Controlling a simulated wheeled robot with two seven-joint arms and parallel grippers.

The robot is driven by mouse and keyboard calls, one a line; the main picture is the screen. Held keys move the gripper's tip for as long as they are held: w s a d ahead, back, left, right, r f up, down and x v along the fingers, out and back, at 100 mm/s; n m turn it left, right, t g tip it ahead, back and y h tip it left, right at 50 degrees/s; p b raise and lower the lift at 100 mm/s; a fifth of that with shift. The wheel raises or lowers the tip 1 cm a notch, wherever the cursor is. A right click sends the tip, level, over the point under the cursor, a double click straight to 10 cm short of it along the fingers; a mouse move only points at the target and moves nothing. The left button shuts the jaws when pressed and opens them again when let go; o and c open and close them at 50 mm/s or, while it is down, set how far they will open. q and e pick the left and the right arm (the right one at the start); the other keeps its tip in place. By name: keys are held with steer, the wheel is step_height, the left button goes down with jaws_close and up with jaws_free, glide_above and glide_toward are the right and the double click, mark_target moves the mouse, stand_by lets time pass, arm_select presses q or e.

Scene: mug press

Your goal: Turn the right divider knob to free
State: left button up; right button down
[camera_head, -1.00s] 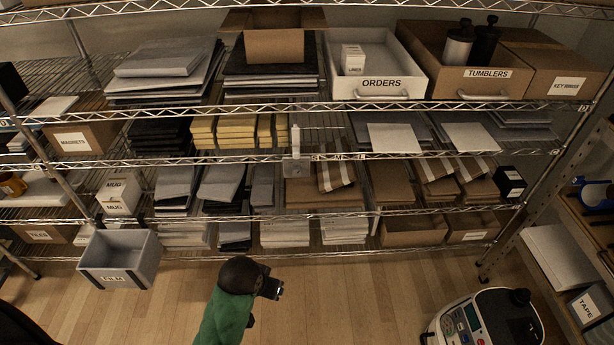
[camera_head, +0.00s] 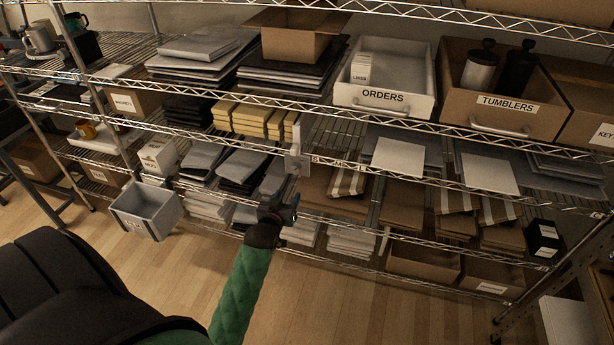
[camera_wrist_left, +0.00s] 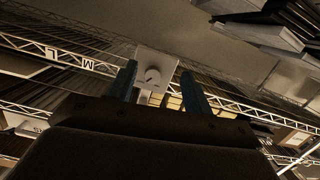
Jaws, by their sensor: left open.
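A pale divider (camera_head: 297,158) stands at the front edge of the middle shelf, beside the size letters on the rail. In the left wrist view its white plate carries a round knob (camera_wrist_left: 152,76) with a dark pointer mark. My left gripper (camera_head: 284,208) is just below the divider in the head view. In the left wrist view its two blue-grey fingers (camera_wrist_left: 159,70) are open, and the knob shows between them; contact cannot be told. The knob's setting is too small to read. My right gripper is in neither view.
Wire shelf rails run just above and below my left gripper. The grey bin (camera_head: 147,210) hangs at the lower left. Yellow boxes (camera_head: 252,120) and stacked brown packs (camera_head: 335,190) flank the divider. The wooden floor (camera_head: 330,290) in front is clear.

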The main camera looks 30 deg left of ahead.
mark_target(294, 170)
arm_select(q)
steer(key=w+r, duration=0.1)
steer(key=w, duration=0.1)
steer(key=w+a+r+t+p, duration=0.1)
steer(key=w, duration=0.1)
steer(key=w+a+r+t, duration=0.1)
steer(key=w, duration=0.1)
steer(key=shift+w+r, duration=0.25)
steer(key=shift+w+a+f+p, duration=0.1)
steer(key=shift+w+p, duration=0.25)
steer(key=shift+w, duration=0.25)
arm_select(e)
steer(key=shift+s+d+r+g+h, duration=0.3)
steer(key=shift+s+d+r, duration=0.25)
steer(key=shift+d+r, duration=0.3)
arm_select(q)
steer(key=shift+c, duration=0.2)
steer(key=c, duration=0.7)
steer(key=shift+n, duration=0.3)
steer(key=shift+c, duration=1.1)
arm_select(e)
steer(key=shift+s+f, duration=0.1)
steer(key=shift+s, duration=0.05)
